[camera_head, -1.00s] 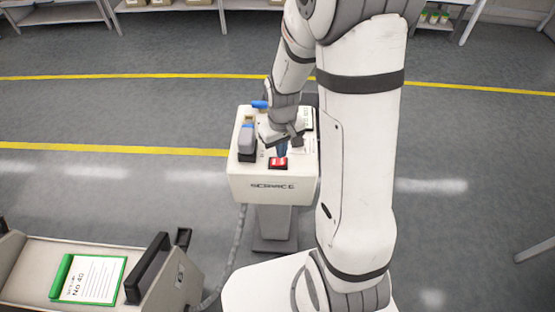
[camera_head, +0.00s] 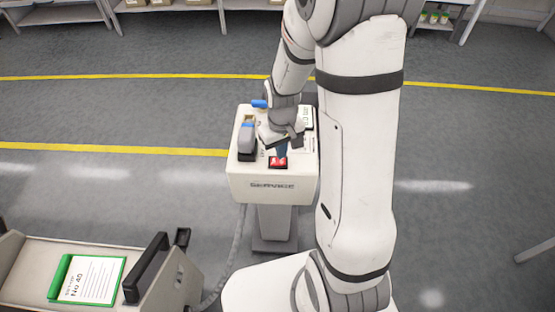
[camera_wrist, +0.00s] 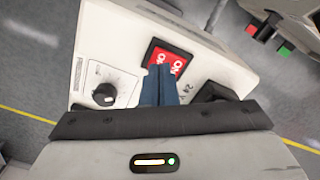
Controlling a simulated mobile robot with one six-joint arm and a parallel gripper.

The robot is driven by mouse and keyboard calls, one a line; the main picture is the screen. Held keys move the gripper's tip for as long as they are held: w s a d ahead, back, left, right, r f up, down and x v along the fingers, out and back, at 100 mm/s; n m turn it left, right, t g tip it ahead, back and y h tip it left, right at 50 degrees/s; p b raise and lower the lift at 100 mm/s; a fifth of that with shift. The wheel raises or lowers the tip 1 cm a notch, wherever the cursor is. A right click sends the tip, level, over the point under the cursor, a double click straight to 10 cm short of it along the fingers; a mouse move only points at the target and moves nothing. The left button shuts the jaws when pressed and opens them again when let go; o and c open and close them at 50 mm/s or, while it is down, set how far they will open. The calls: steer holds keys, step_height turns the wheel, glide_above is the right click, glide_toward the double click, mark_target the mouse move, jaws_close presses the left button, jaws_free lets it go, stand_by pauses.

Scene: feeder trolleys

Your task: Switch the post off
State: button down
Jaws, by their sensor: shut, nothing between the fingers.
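The post is a white box (camera_head: 240,182) on a grey stand, marked SERVICE on its front. On its top is a red rocker switch (camera_head: 278,162) in a black frame.
A black dial knob (camera_wrist: 105,94) is beside the switch. A trolley with a green-framed card (camera_head: 92,279) stands at the lower left. Shelves line the back.

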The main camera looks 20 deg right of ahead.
steer(key=shift+f+b, duration=0.6)
steer(key=shift+f, duration=0.25)
stand_by(0.3)
steer(key=shift+r+p, duration=2.6)
steer(key=shift+r, duration=1)
steer(key=s+r+m+t, duration=0.2)
steer(key=s+r+t, duration=0.1)
steer(key=s+r, duration=1.1)
steer(key=v, duration=0.3)
steer(key=shift+w+r, duration=0.2)
steer(key=shift+w, duration=0.05)
steer(key=shift+a, duration=0.1)
